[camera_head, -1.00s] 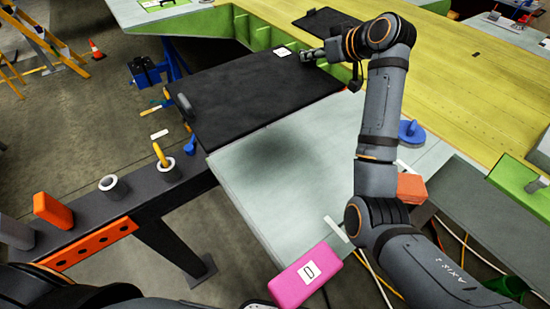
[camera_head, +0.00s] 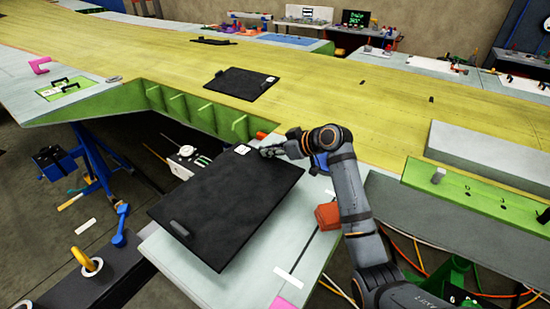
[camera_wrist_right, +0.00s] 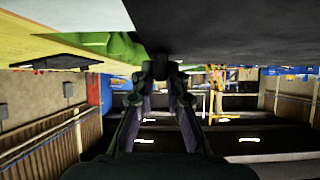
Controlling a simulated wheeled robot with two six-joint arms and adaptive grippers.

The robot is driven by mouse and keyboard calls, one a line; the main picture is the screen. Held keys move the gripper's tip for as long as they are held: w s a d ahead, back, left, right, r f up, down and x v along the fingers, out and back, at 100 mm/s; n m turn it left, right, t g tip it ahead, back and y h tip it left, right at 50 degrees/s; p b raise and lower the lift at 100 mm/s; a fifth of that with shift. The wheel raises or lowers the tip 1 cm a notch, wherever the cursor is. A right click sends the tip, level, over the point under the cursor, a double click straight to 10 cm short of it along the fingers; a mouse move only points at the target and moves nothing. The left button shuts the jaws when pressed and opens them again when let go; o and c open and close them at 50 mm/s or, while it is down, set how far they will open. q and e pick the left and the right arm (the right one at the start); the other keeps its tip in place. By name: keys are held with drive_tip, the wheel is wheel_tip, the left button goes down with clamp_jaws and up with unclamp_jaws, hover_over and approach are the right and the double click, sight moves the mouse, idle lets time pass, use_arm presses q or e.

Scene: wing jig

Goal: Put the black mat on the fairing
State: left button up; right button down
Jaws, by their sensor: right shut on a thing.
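The black mat (camera_head: 228,205) is a flat dark rectangle with a small raised handle at its near left corner and a white label at its far edge. My right gripper (camera_head: 270,150) is shut on its far edge, beside the label. In the right wrist view the gripper (camera_wrist_right: 162,75) shows below the dark mat (camera_wrist_right: 235,28). A pale grey panel (camera_head: 185,272), probably the fairing, lies under and around the mat's near and right sides. The mat covers much of it, and I cannot tell if they touch. My left gripper is out of view.
An orange-red block (camera_head: 327,216) and a blue round-based object (camera_head: 320,163) stand right of the mat. Another black mat (camera_head: 241,84) lies on the yellow wing skin (camera_head: 330,105). Cables hang at lower right.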

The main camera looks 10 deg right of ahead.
sight(276, 162)
drive_tip(key=shift+d+f, duration=0.2)
drive_tip(key=shift+f, duration=0.2)
drive_tip(key=shift+d+f, duration=0.15)
drive_tip(key=shift+f, duration=0.05)
drive_tip(key=f+p, duration=0.2)
drive_tip(key=f, duration=0.1)
drive_tip(key=shift+s+d+f, duration=0.1)
drive_tip(key=shift+d, duration=0.25)
drive_tip(key=shift+f, duration=0.2)
drive_tip(key=c, duration=1.4)
unclamp_jaws()
drive_tip(key=shift+f, duration=0.1)
